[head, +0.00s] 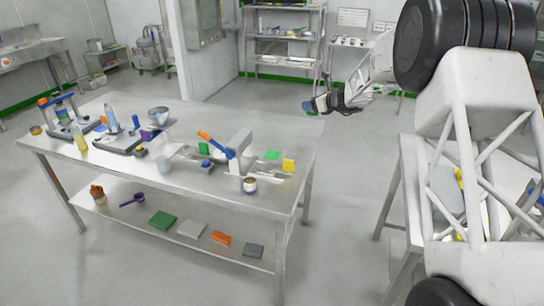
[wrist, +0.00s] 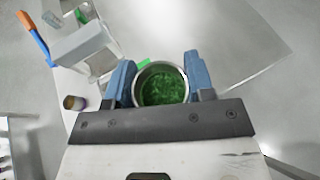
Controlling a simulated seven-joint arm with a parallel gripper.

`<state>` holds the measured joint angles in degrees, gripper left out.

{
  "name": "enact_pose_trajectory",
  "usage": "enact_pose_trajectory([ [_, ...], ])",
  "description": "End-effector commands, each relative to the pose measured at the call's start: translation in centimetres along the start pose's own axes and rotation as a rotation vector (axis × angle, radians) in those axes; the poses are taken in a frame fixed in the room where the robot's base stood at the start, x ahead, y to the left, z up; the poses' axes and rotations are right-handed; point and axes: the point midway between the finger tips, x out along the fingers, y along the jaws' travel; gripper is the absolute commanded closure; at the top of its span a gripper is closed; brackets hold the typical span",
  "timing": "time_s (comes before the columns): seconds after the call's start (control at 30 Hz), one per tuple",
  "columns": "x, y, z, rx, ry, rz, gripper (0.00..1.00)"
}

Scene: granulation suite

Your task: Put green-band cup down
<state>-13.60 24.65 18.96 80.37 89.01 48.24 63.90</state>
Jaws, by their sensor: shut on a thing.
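My gripper (wrist: 160,80) is shut on a metal cup (wrist: 160,65) that has green granules inside. One blue finger lies on each side of the cup, and its rim is seen from above. The band around its side is not clear in the wrist view. In the head view my gripper (head: 320,105) is in the air beyond the right end of the long steel table (head: 120,165), with a small green spot at its tip. The cup is too small there to make out well.
A cup with a purple band (head: 250,185) stands near the table's right front edge, beside a grey press (head: 240,150) with an orange-and-blue lever. Green (head: 272,155) and yellow (head: 289,165) blocks are nearby. Bare floor lies between this table and a right-hand bench.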

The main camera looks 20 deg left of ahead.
Motion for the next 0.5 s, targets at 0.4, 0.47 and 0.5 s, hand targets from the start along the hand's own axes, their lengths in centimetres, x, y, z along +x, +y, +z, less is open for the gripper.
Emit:
enact_pose_trajectory([
  [0.4,8.6,3.8,-2.5,-0.071,0.001,0.173,0.82],
  [0.47,9.8,4.5,-2.9,-0.081,0.001,0.198,0.82],
  [0.5,10.6,4.9,-3.2,-0.088,0.001,0.214,0.82],
])
